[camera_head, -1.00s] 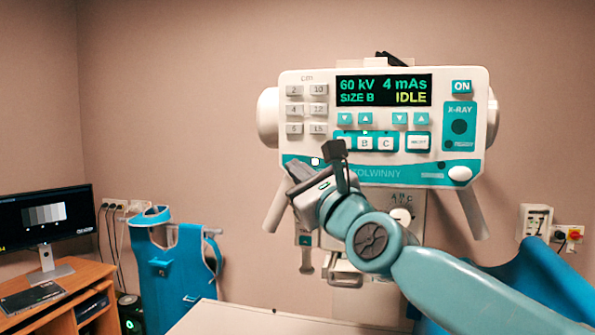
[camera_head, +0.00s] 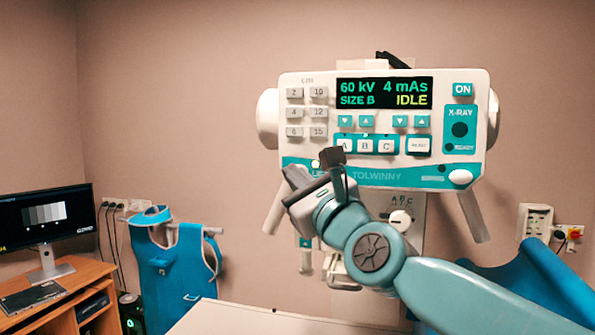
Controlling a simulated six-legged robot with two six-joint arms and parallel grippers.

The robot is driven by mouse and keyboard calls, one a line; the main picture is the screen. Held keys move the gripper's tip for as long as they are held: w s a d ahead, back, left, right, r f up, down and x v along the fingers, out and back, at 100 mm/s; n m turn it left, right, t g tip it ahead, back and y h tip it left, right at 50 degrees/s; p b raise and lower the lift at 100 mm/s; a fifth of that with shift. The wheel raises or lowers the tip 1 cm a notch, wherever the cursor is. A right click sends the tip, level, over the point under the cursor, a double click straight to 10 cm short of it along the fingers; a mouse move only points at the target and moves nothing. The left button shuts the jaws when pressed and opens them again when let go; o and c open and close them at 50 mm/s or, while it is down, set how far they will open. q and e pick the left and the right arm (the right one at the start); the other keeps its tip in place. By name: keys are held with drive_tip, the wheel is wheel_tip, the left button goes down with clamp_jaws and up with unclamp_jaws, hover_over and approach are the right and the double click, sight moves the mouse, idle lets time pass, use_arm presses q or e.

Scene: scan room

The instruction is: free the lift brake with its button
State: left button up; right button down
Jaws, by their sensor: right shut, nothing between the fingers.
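The X-ray unit's control head (camera_head: 385,75) hangs on the back wall, its display reading 60 kV, 4 mAs, SIZE B and IDLE. A small round pale yellow spot (camera_head: 316,163) shows at the left of its lower teal strip, just above my right gripper; I cannot tell if it is a button or a lamp. The lettering beside it is partly covered. My right gripper (camera_head: 291,176) is shut and empty at the lower left edge of the head. Whether it touches the panel is unclear. Its dark block hides part of the strip. My left gripper is out of view.
A white tabletop (camera_head: 240,318) lies below my arm. A blue apron (camera_head: 178,278) hangs at left, beside a desk (camera_head: 65,300) with a monitor (camera_head: 45,218). A white knob (camera_head: 400,218) sits below the head. Wall sockets (camera_head: 536,222) are at right.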

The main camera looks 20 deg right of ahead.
drive_tip(key=shift+s+a+r+p, duration=0.1)
drive_tip(key=shift+s+a+p, duration=0.5)
drive_tip(key=shift+s, duration=0.5)
drive_tip(key=shift+s+a+p, duration=0.35)
drive_tip(key=shift+s+a, duration=0.45)
drive_tip(key=shift+s, duration=0.25)
